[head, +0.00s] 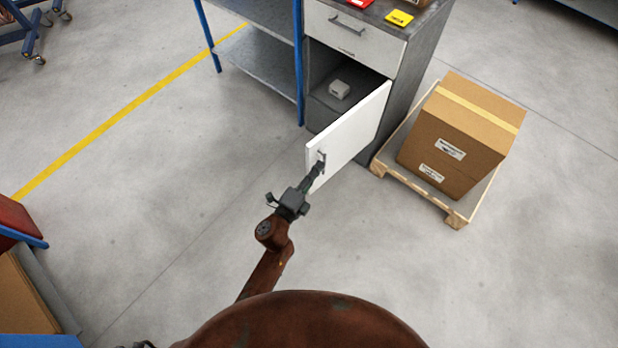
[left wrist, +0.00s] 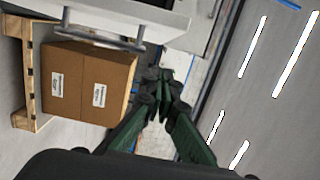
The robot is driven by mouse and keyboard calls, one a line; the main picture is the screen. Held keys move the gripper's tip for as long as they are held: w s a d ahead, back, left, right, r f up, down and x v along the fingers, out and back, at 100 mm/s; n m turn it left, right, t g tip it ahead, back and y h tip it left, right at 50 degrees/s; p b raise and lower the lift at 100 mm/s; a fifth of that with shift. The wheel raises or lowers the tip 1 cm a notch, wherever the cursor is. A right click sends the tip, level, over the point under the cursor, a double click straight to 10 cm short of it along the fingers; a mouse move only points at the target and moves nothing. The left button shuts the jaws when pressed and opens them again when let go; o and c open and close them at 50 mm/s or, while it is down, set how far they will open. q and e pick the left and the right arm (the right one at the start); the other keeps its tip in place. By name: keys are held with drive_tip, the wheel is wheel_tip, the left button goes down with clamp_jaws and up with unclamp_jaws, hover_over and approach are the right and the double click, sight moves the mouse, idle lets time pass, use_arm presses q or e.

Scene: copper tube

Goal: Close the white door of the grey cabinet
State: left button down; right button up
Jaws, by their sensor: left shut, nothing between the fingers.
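The grey cabinet (head: 398,85) stands at the top of the head view. Its white door (head: 352,135) is swung well open, and the lower compartment is exposed. A small handle (head: 321,158) sits near the door's free edge. My left gripper (head: 317,171) is shut and empty, with its fingertips at the handle; whether they touch it I cannot tell. In the left wrist view the closed green fingers (left wrist: 164,92) point forward, close to a white panel with a bar handle (left wrist: 105,34) at the top. My right gripper is not in view.
A cardboard box (head: 462,135) on a wooden pallet (head: 456,218) stands right of the door. A blue-framed shelf (head: 257,60) stands left of the cabinet. The floor left of the door is clear.

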sight(311, 157)
use_arm(q)
drive_tip(key=shift+w+a, duration=0.35)
drive_tip(key=shift+w, duration=0.35)
drive_tip(key=shift+w+a, duration=0.4)
drive_tip(key=shift+w, duration=0.3)
drive_tip(key=shift+w+a, duration=0.35)
drive_tip(key=shift+w, duration=0.35)
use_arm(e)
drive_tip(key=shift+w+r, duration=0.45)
use_arm(q)
drive_tip(key=shift+a, duration=0.1)
